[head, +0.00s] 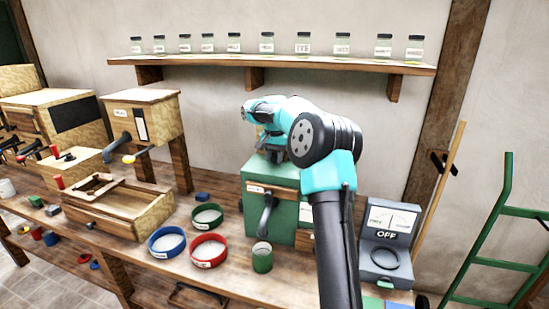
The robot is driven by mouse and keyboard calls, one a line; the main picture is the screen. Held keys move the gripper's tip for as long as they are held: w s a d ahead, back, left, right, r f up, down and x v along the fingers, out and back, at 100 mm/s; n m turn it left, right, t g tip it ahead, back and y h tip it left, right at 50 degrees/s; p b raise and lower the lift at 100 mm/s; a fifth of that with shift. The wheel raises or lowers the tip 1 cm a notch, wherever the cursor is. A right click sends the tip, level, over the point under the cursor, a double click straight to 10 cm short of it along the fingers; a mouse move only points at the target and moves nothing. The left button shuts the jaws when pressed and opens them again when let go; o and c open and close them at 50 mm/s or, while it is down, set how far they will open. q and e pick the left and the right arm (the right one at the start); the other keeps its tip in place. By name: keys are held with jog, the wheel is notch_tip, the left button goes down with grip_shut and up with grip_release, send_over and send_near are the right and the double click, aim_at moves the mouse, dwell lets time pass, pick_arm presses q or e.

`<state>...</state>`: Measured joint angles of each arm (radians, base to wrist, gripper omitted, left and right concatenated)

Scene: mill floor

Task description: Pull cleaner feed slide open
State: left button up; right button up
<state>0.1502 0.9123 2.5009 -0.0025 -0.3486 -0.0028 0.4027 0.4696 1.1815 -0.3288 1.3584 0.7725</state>
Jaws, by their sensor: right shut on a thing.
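The cleaner appears to be the green box-shaped machine (258,222) on the bench, with a wooden band, a small label too small to read, and a dark curved spout or handle on its front. My right arm reaches in from the lower right, over the machine's top. Its gripper (266,142) is at the top of the machine, shut on what looks like the feed slide there. My own wrist and links hide most of the slide, so how far it is open cannot be seen. My left gripper is out of view.
A blue-rimmed sieve (166,242), a red-rimmed sieve (208,250) and a green cup (262,258) stand before the machine. A wooden hopper (150,115) and tray (115,210) are left. A jar shelf (280,62) hangs above.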

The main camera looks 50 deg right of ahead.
aim_at(270, 171)
grip_shut()
jog(key=a, duration=0.1)
jog(key=s+a, duration=0.2)
jog(key=a, duration=0.1)
jog(key=shift+s+a, duration=0.15)
jog(key=shift+a, duration=0.3)
jog(key=o, duration=0.9)
grip_release()
jog(key=shift+r, duration=0.1)
